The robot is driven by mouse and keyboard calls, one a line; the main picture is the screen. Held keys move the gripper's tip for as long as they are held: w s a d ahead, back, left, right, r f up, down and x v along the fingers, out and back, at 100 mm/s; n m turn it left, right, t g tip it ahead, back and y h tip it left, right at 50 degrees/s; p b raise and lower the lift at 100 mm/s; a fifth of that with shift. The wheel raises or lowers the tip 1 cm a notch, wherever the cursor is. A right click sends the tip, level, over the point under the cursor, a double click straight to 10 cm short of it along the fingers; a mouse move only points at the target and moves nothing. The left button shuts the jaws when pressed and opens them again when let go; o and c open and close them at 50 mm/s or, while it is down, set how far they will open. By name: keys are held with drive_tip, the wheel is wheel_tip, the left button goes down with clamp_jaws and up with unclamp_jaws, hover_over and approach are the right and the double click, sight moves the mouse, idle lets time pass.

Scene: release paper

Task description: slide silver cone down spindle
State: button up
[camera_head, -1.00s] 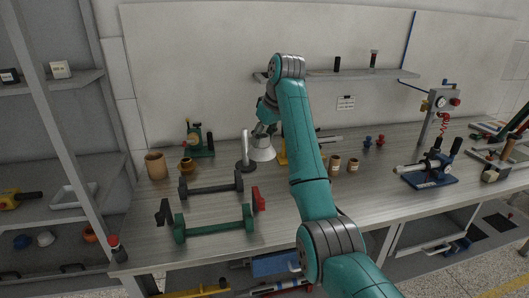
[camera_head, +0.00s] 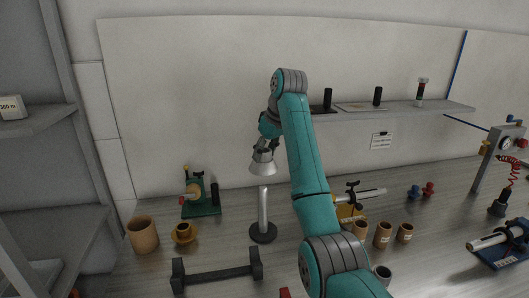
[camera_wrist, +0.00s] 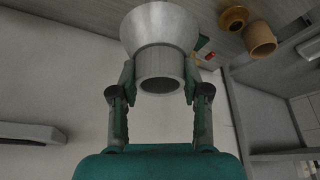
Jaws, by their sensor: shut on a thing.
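The silver cone (camera_head: 262,167) hangs wide end down from my gripper (camera_head: 264,150). In the wrist view my gripper (camera_wrist: 160,78) is shut on the narrow collar of the cone (camera_wrist: 160,24), with one finger on each side. The spindle (camera_head: 263,209) is an upright grey post on a round dark base on the bench. In the head view the cone's wide rim appears just above the spindle's top, with a small gap between them. The spindle does not show in the wrist view, so exact alignment in depth cannot be told.
A green device (camera_head: 202,200), a tan cup (camera_head: 143,235) and a small brown pot (camera_head: 184,233) stand left of the spindle. A dark dumbbell-like stand (camera_head: 217,273) lies in front. Brown cups (camera_head: 382,235) stand to the right. A wall shelf (camera_head: 390,110) is behind.

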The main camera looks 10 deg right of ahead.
drive_tip(key=shift+w, duration=0.4)
hover_over(266, 190)
drive_tip(key=shift+s+d+f+x, duration=0.1)
drive_tip(key=shift+s+x, duration=0.05)
drive_tip(key=shift+x, duration=0.8)
drive_tip(key=shift+s+d+f+x, duration=0.1)
drive_tip(key=shift+s+x, duration=0.1)
drive_tip(key=shift+x, duration=0.7)
drive_tip(key=shift+s+d+f+x, duration=0.1)
drive_tip(key=shift+s+d+x, duration=0.05)
drive_tip(key=shift+x, duration=0.8)
drive_tip(key=shift+f, duration=5)
